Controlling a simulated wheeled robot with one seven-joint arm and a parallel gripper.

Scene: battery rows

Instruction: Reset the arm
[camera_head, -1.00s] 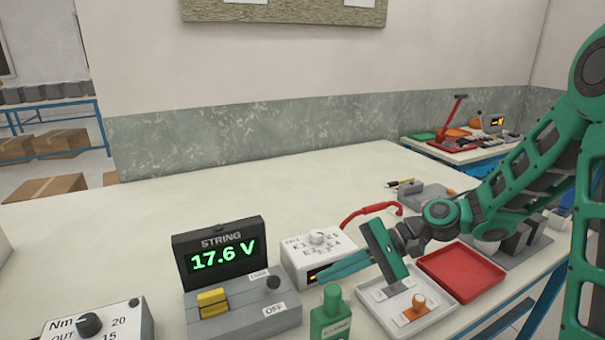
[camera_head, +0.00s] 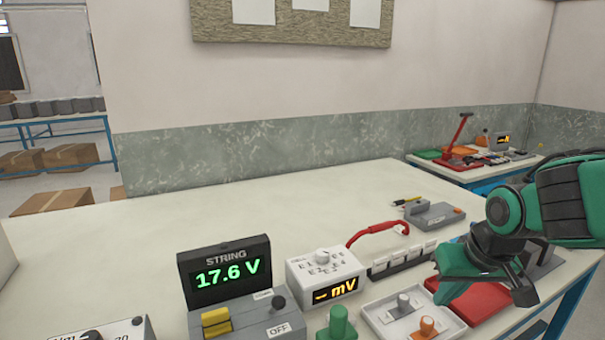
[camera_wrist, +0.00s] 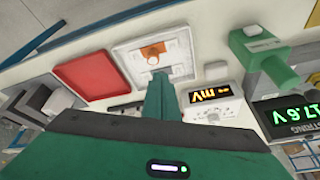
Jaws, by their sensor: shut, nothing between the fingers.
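My gripper (camera_head: 478,283) is at the right of the head view, above the red tray (camera_head: 487,300) and the right side of the white tray (camera_head: 372,318). Its green fingers are shut with nothing between them. In the wrist view my gripper (camera_wrist: 160,88) points toward the white tray (camera_wrist: 117,54), with the red tray (camera_wrist: 88,77) beside it. My arm is folded at the right edge, and part of it lies outside the head view.
The string meter (camera_head: 225,272) reads 17.6 V. The mV meter (camera_head: 324,272) stands beside it. A red curved handle (camera_head: 378,232) and a grey device (camera_head: 434,215) lie behind. The table's back left is clear.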

